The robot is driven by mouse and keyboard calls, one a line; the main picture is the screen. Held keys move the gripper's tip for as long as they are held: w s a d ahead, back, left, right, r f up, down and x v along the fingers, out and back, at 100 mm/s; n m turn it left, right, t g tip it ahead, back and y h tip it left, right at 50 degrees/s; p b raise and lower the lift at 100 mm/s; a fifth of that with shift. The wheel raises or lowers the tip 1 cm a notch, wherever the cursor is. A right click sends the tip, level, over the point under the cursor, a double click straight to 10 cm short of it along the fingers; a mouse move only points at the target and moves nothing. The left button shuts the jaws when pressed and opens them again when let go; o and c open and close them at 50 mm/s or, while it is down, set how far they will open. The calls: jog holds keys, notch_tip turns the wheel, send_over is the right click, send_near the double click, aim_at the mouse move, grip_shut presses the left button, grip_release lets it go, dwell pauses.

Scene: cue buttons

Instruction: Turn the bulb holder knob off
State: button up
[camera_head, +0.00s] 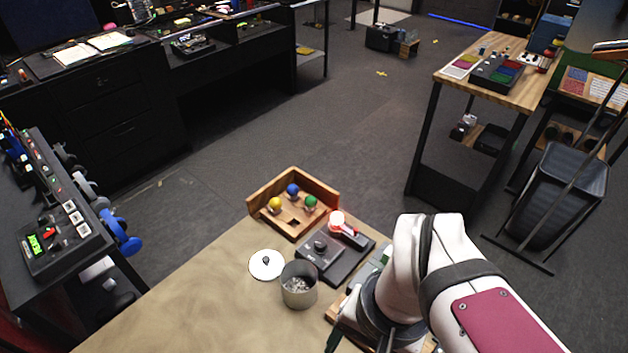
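The bulb holder (347,262) is a dark flat box on the tan table, just left of my arm. Its small dark round knob (320,243) stands on its left part, and I cannot read which way it is turned. A bulb (337,219) at its far end glows whitish pink, beside a red part. My white arm reaches in from the lower right. Its end is near the table, right of and nearer than the holder. The arm hides most of my gripper, so I cannot tell its finger state or whether it holds anything.
A wooden tray (327,191) with yellow, blue and green balls stands behind the holder. A metal can (299,286) and a white round lid (266,264) with a dark knob are to its left. The table's front left is bare.

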jog(key=w+r+m, duration=0.3)
jog(key=w+m, duration=0.2)
jog(key=w, duration=0.9)
jog(key=m+h, duration=0.2)
jog(key=m, duration=0.5)
send_near(320, 243)
notch_tip(320, 243, down, 7)
jog(key=shift+s+d+f, duration=0.15)
jog(key=shift+f, duration=0.6)
grip_shut()
